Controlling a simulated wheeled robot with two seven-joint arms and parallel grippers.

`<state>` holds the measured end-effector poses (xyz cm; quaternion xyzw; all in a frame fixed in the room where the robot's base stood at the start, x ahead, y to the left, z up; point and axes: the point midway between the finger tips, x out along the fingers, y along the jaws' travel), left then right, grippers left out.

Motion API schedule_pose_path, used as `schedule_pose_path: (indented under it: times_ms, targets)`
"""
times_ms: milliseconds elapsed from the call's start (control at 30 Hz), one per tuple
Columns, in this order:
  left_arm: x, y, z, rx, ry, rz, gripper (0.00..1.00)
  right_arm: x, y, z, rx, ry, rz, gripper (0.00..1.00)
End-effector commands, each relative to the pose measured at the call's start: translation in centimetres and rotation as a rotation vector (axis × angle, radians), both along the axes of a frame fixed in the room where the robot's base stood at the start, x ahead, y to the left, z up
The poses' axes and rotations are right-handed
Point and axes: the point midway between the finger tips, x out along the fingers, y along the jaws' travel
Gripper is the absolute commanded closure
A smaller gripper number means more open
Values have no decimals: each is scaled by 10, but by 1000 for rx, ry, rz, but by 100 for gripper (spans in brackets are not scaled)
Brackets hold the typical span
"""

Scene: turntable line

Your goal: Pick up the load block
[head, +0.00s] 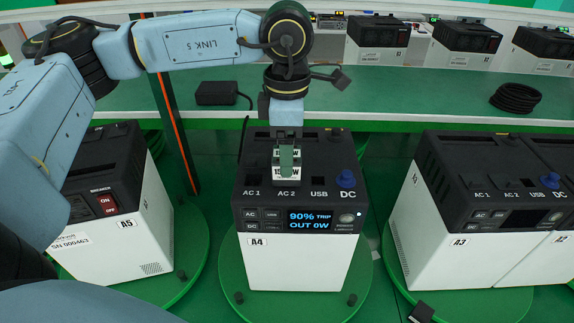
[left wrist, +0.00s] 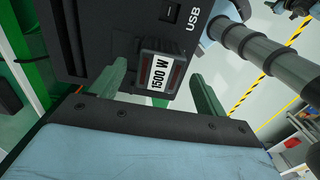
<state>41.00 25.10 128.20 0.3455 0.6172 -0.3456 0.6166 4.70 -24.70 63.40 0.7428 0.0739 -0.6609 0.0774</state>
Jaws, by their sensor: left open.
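The load block (head: 279,178), with white "1500 W" labels, sits on top of power unit A4 (head: 296,262), at the AC 2 position. Its dark body and white label also show in the left wrist view (left wrist: 158,76). My left gripper (head: 287,157) comes down from above at the block, and its near finger covers part of it. In the left wrist view my left gripper (left wrist: 159,72) is open, with one green finger on each side of the block and gaps showing. Contact with the block is not visible. My right gripper is not in view.
Unit A5 (head: 140,230) stands left and unit A3 (head: 445,250) right, on green turntables. A4's blue DC knob (head: 346,180) is right of the block. A black adapter (head: 217,93) and a coiled cable (head: 515,98) lie on the green shelf behind.

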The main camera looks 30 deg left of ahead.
Motion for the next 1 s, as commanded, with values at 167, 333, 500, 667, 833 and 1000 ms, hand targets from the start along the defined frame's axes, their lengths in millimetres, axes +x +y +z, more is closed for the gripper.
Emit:
schedule_pose_path:
  times_ms: [167, 333, 500, 667, 833, 1000]
  targets:
    - [0, 1, -20, 1, 1, 1, 25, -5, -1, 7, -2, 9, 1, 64]
    - [0, 1, -25, 0, -1, 1, 25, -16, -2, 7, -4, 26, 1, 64]
    - [0, 1, -25, 0, -1, 1, 33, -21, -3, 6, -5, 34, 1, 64]
    - [0, 1, -24, 0, -1, 1, 54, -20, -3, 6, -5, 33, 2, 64]
    - [0, 1, -24, 0, -1, 1, 76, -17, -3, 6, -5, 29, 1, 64]
    - [1, 1, -23, -1, -4, 1, 91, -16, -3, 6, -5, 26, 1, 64]
